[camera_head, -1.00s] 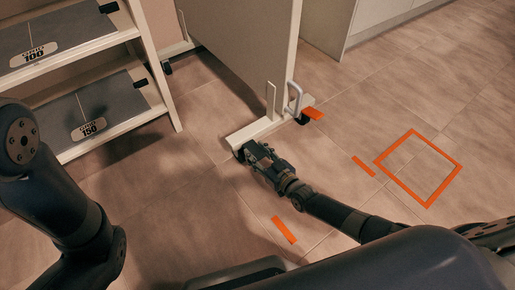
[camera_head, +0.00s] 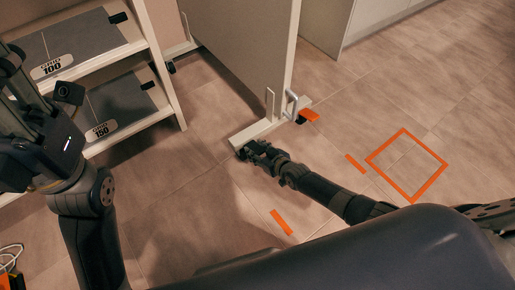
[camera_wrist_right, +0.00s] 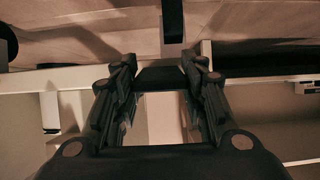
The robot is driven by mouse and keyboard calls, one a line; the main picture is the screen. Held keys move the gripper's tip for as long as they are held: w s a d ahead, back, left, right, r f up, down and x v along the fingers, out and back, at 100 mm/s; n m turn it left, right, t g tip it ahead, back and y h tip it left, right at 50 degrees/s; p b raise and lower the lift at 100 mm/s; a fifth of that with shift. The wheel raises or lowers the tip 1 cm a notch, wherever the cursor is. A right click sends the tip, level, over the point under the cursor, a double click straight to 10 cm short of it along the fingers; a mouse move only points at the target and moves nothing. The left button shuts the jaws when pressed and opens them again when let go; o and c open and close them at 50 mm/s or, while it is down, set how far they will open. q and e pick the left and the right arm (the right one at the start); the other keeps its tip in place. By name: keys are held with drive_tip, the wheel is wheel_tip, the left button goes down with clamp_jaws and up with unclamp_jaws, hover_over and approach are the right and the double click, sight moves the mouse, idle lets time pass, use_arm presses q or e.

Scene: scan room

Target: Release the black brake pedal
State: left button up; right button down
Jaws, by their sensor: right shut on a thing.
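The black brake pedal (camera_wrist_right: 160,77) appears as a dark block between the fingertips in the right wrist view. My right gripper (camera_head: 248,151) is at the left end of the pale foot bar (camera_head: 265,131) of the upright panel, low over the floor. It also shows in the right wrist view (camera_wrist_right: 158,74), shut on the pedal. In the head view the gripper mostly hides the pedal, so its tilt cannot be told. My left gripper (camera_head: 22,85) is raised at the left edge, in front of the shelf; its fingers are unclear.
An orange pedal (camera_head: 309,115) is at the bar's other end, near a metal handle (camera_head: 292,104). A shelf unit (camera_head: 168,88) with labelled grey plates stands left. Orange tape strips and a taped square (camera_head: 372,162) mark the floor. Open floor lies right.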

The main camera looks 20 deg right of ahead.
idle(0.4)
drive_tip(key=c, duration=1)
unclamp_jaws()
drive_tip(key=shift+o, duration=0.2)
drive_tip(key=shift+s, duration=0.1)
drive_tip(key=shift+s+d+r, duration=0.1)
drive_tip(key=shift+s+r, duration=0.15)
drive_tip(key=shift+s, duration=0.2)
drive_tip(key=v, duration=1)
drive_tip(key=shift+s+d+r, duration=0.2)
drive_tip(key=shift+r, duration=0.1)
